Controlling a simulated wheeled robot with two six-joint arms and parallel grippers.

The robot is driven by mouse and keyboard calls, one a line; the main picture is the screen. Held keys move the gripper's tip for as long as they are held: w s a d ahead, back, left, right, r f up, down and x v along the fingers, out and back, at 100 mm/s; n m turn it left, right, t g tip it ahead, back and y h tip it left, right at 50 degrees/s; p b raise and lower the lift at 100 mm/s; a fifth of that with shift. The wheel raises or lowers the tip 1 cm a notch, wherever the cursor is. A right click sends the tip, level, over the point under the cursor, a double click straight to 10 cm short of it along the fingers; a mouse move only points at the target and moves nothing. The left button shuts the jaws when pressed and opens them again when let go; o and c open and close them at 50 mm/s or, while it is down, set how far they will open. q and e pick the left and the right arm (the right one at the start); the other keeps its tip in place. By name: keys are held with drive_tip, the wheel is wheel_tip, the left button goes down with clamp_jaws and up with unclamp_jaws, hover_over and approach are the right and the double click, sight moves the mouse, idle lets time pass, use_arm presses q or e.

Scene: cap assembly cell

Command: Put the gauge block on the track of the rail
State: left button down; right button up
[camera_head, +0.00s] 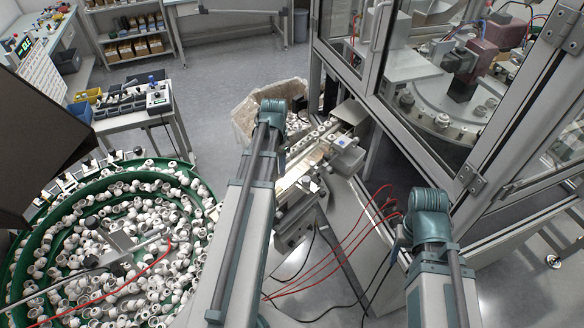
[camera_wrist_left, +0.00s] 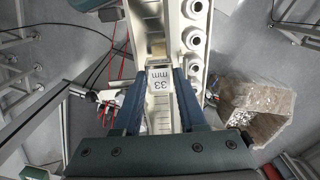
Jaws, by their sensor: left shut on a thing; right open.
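The gauge block (camera_wrist_left: 160,79) is a pale block marked "33 mm". In the left wrist view it sits between the fingertips of my left gripper (camera_wrist_left: 159,86), which is shut on it. A pale rail (camera_wrist_left: 148,22) runs beneath and ahead of the block; I cannot tell whether the block touches its track. In the head view the rail (camera_head: 297,172) lies beyond my left arm, which hides the left gripper and the block. My right gripper (camera_head: 398,236) is at the right, near the machine base, away from the rail; it is open, with its fingers mostly hidden.
A row of white caps (camera_wrist_left: 193,40) lies beside the rail. A carton (camera_head: 245,115) stands behind my left arm. A green bowl feeder (camera_head: 30,240) full of caps fills the left. A glazed machine enclosure (camera_head: 375,75) stands at the right. Red hoses (camera_head: 345,245) cross between my arms.

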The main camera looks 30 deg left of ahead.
use_arm(q)
drive_tip(key=shift+w+d+f, duration=0.1)
drive_tip(key=shift+w+d, duration=0.2)
drive_tip(key=shift+w, duration=0.55)
drive_tip(key=shift+w+d+f, duration=0.1)
drive_tip(key=shift+w+d, duration=0.15)
drive_tip(key=shift+w, duration=0.55)
drive_tip(key=shift+w+d, duration=0.3)
drive_tip(key=shift+w, duration=0.55)
drive_tip(key=f+b, duration=0.4)
drive_tip(key=shift+w+d, duration=0.15)
drive_tip(key=shift+w, duration=0.25)
drive_tip(key=shift+r, duration=0.2)
drive_tip(key=shift+f, duration=0.15)
drive_tip(key=shift+c, duration=2.3)
unclamp_jaws()
